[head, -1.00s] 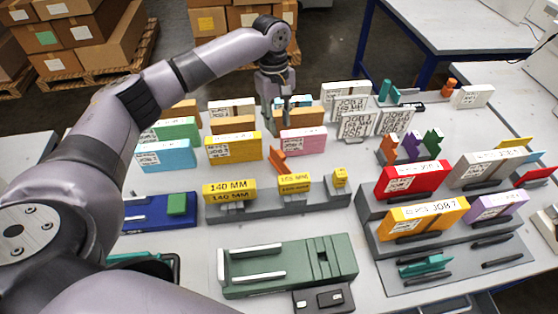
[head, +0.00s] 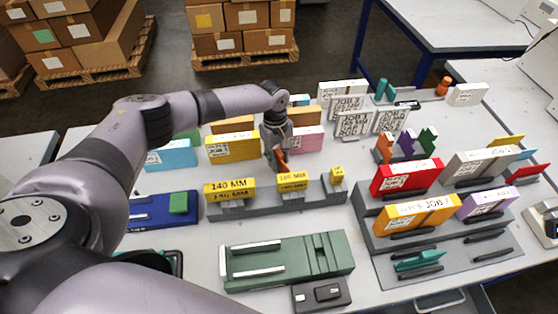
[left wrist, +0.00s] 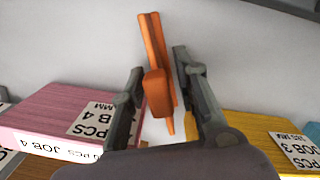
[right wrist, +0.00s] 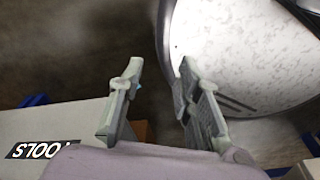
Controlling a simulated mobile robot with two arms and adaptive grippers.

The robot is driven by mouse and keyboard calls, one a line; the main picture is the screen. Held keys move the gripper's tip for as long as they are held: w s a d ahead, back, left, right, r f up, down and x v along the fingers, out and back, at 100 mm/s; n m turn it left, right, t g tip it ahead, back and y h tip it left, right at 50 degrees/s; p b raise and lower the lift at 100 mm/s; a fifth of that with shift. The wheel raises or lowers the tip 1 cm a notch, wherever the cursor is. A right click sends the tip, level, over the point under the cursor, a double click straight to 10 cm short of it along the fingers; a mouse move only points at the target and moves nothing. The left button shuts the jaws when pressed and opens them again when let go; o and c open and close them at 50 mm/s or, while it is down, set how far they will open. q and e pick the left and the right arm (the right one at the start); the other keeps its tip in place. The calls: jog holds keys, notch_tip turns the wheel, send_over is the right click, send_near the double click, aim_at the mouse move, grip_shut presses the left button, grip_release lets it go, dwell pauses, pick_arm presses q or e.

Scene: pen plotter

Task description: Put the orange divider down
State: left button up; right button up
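My right gripper (right wrist: 160,72) is open and empty in the right wrist view, away from the table objects.
The pink box (head: 307,139) and yellow box (head: 233,145) stand close on either side. The grey rack with a yellow block (head: 292,182) is just in front. A green fixture (head: 335,252) lies nearer. Bare table shows right of the pink box.

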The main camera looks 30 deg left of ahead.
pick_arm(q)
jog(key=shift+f, duration=0.15)
grip_shut()
dwell(0.6)
